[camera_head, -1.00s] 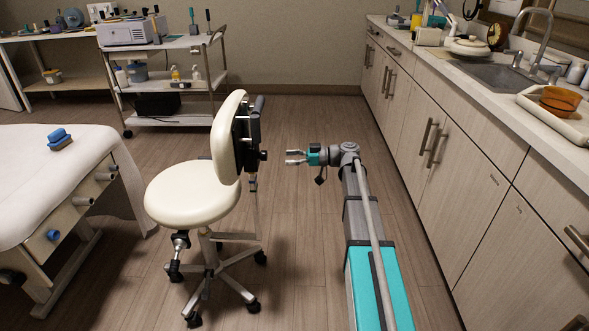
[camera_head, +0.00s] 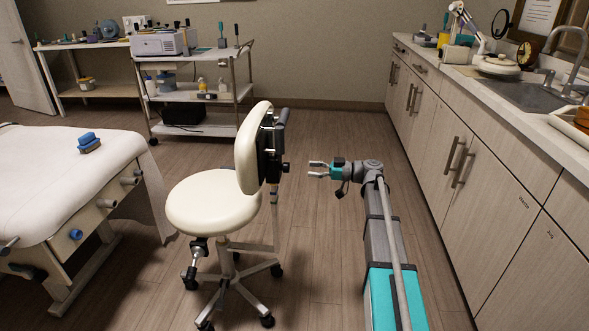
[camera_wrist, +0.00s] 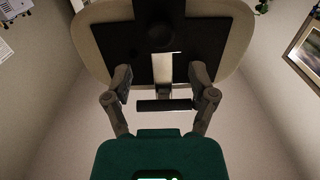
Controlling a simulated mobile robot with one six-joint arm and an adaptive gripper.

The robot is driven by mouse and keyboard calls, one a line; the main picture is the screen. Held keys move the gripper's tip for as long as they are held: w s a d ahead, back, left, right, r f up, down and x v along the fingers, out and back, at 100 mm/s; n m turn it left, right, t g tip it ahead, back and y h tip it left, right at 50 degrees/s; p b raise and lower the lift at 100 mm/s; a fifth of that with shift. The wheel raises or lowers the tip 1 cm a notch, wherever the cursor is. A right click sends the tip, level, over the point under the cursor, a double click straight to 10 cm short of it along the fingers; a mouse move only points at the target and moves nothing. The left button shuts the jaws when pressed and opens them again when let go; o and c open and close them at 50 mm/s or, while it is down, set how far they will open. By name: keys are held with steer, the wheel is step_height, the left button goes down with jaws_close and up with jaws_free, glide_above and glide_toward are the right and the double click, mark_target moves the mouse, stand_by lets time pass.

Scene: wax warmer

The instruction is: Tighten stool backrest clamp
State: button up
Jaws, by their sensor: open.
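The stool (camera_head: 212,203) has a cream round seat, a wheeled base and an upright cream backrest (camera_head: 247,150). A black bracket with a dark clamp knob (camera_head: 286,168) is on the backrest's right side. My gripper (camera_head: 315,170) is open and empty, just right of the knob at about its height, with a small gap. In the wrist view, the backrest's rear with its black plate (camera_wrist: 115,45) fills the top. A round dark knob (camera_wrist: 155,32) shows there, beyond my open fingers (camera_wrist: 160,77). A dark horizontal bar (camera_wrist: 165,105) shows between the fingers.
A draped treatment bed (camera_head: 60,170) stands left of the stool. A cart (camera_head: 195,125) with a white device is behind it. Cabinets with a counter (camera_head: 500,95) run along the right, close to my arm.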

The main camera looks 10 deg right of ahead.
mark_target(285, 168)
steer(key=x, duration=0.6)
steer(key=shift+a, duration=0.35)
stand_by(0.5)
steer(key=shift+w+a, duration=0.15)
steer(key=c, duration=0.8)
steer(key=m, duration=1.3)
steer(key=shift+m, duration=0.3)
steer(key=o, duration=0.8)
